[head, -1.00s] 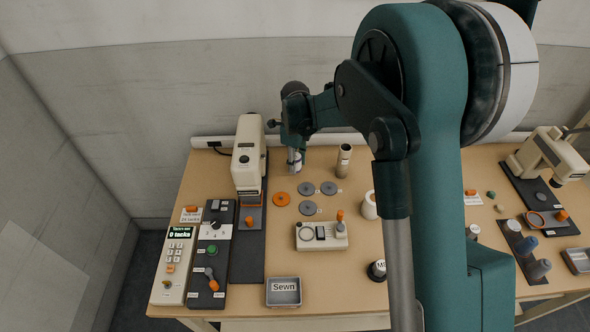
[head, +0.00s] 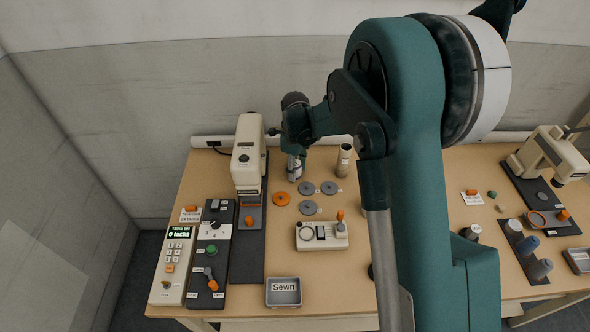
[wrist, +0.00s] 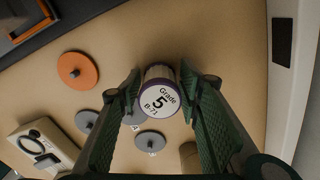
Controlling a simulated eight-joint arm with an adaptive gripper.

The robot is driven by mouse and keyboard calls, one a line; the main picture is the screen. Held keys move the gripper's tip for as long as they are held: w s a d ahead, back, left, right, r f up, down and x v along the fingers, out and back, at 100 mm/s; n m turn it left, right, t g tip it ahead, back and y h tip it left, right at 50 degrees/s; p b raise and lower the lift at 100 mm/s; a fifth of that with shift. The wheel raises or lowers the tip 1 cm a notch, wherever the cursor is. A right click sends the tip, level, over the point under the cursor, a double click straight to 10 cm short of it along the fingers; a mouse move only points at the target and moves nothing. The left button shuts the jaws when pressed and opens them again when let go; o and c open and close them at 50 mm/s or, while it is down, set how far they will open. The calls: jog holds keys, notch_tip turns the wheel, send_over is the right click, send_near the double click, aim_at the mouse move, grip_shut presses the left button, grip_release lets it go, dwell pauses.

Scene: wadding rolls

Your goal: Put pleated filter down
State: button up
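The pleated filter, a short upright cylinder with a purple-rimmed white end reading "Grade 5 B-71", shows in the wrist view (wrist: 160,98). It also shows under my gripper in the head view (head: 295,174), at the back of the table (head: 230,310). My gripper (wrist: 161,78) has one green finger on each side of the filter, closed up to its sides. In the head view, my gripper (head: 294,158) is above the table behind the discs. I cannot tell whether the filter's lower end touches the table.
An orange disc (head: 281,199) and three grey discs (head: 308,208) lie just in front. Another upright cylinder (head: 343,160) stands to the right, and a cream machine (head: 249,155) to the left. A cream box with an orange-topped knob (head: 322,237) and a "Sewn" tray (head: 284,292) are nearer.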

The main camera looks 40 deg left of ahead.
aim_at(296, 163)
jog(key=shift+o, duration=0.7)
jog(key=shift+r, duration=0.2)
notch_tip(296, 163, up, 12)
jog(key=shift+r+p, duration=0.1)
jog(key=shift+p, duration=0.65)
jog(key=shift+d, duration=0.1)
dwell(0.4)
